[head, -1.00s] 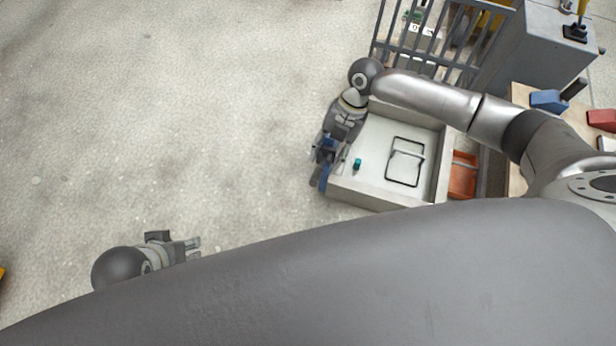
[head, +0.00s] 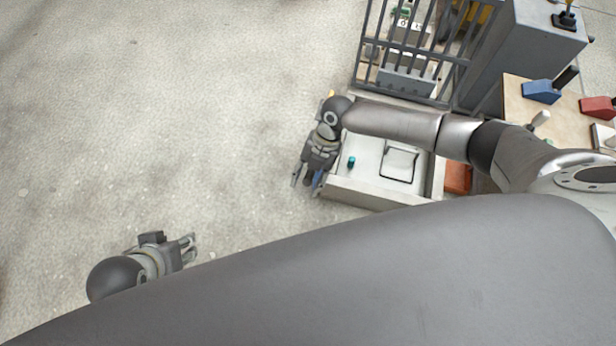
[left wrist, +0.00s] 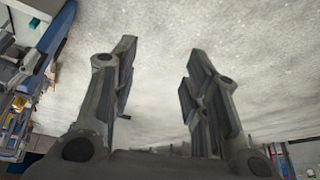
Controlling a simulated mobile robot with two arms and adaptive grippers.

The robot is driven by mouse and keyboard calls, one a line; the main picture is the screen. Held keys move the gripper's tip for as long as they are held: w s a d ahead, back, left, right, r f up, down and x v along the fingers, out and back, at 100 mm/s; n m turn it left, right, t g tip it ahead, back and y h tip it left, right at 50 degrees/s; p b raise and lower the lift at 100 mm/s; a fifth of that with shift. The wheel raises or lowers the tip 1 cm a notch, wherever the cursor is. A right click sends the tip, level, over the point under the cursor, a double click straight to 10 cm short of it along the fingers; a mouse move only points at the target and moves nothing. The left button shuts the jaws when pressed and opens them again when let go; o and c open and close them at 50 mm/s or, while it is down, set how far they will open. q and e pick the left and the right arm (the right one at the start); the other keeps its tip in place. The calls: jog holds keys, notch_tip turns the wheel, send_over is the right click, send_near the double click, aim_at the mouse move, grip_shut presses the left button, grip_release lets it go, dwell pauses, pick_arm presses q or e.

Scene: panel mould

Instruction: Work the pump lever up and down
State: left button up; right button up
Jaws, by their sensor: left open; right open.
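I cannot single out a pump lever with certainty. A blue part (head: 318,178) shows at the left wall of the pale tray-like box, mostly hidden by my right gripper. My right gripper (head: 303,184) is open, pointing down just left of the box, close beside the blue part; I cannot tell if they touch. My left gripper (head: 190,249) is open and empty over bare floor at lower left. Its two spread fingers also show in the left wrist view (left wrist: 160,60), with only floor between them.
The pale box (head: 360,197) holds a small teal piece (head: 351,162) and a wire-framed plate (head: 399,162). Behind it stand a barred grey rack (head: 410,62) and a grey cabinet (head: 520,60). A blue block with a black handle (head: 542,91) sits on a board at right. Floor at left is clear.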

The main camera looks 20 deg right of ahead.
grip_shut()
